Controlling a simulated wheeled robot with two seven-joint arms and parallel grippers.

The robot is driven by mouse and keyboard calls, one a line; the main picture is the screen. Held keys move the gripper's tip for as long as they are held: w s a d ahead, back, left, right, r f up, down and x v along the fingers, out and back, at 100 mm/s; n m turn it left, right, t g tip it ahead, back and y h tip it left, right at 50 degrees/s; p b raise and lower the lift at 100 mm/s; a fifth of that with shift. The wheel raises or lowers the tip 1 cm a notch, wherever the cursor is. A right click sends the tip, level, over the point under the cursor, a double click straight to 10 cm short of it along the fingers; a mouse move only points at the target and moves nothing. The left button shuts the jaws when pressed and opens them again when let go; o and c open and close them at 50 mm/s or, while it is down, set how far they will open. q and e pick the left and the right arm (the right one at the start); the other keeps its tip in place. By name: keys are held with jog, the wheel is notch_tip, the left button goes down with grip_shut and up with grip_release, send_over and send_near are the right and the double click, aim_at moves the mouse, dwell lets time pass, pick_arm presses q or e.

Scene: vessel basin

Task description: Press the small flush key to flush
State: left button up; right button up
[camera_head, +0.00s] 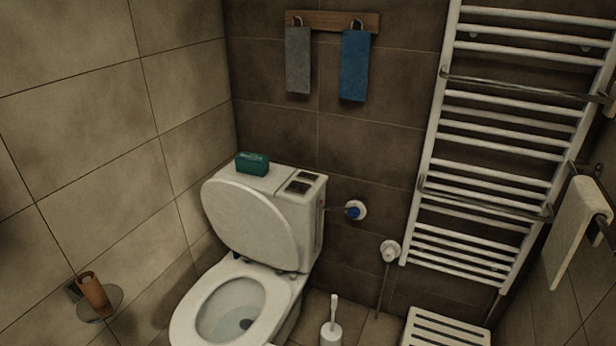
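The white toilet (245,307) stands in the corner with its lid (248,220) raised and its bowl open. On the right part of the cistern top are two dark flush keys, one towards the wall (305,175) and one towards the front (298,187). They are too small in the picture to tell surely which is the small key. Nothing covers the keys. Neither of my grippers is in view.
A green box (252,163) sits on the cistern's left part. A blue-knobbed valve (354,210) is on the wall to the right. A toilet brush (331,333) and a white slatted stool (446,328) stand on the floor.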

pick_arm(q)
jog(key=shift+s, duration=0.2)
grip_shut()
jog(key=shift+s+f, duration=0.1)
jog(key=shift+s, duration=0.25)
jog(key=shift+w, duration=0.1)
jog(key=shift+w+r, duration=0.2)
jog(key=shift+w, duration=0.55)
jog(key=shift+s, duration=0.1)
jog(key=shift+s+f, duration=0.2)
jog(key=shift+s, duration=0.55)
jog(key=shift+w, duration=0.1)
